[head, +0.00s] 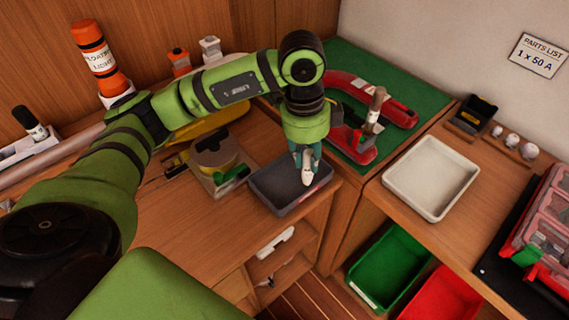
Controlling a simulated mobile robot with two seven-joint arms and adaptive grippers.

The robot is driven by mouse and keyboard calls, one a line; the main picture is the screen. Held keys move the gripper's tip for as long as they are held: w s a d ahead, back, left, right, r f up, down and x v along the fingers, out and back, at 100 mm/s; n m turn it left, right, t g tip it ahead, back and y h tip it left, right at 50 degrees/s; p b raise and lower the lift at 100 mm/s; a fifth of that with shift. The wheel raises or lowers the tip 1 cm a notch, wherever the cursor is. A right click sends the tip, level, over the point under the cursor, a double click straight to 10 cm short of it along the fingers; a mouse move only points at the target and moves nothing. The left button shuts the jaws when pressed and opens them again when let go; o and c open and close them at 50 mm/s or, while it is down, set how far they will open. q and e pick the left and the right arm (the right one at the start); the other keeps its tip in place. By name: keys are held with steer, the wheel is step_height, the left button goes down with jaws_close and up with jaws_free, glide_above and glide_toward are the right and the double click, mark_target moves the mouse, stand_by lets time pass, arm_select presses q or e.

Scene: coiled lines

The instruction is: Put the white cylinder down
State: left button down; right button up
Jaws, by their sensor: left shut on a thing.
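My left gripper (305,161) points down over the dark grey tray (262,203) in the middle of the head view. It is shut on the white cylinder (307,179), whose pale lower end shows below the fingertips. The upper part of the cylinder is hidden by the fingers. I cannot tell whether the cylinder touches the tray floor or hangs just above it. My right gripper is not in view.
A white tray (403,187) stands empty on the right bench. A red clamp-like tool (362,152) lies on the green mat (421,96) behind my gripper. A green bin (368,284) and a red bin (446,300) sit below. An orange floating light (99,59) stands at the left.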

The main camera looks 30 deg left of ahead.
arm_select(q)
steer(key=a+f+p, duration=0.1)
steer(key=a+f, duration=0.1)
steer(key=a+f+p, duration=0.1)
steer(key=a+f, duration=0.1)
steer(key=f, duration=0.1)
steer(key=w+a+f+p, duration=0.1)
steer(key=a+f, duration=0.2)
steer(key=shift+f+p, duration=0.1)
steer(key=shift+p, duration=0.2)
steer(key=shift+f, duration=0.1)
steer(key=c, duration=1)
jaws_free()
steer(key=shift+c, duration=0.2)
step_height(320, 180, up, 12)
steer(key=a+b, duration=0.1)
steer(key=b, duration=0.1)
steer(key=shift+a+b, duration=0.15)
steer(key=shift+b, duration=0.25)
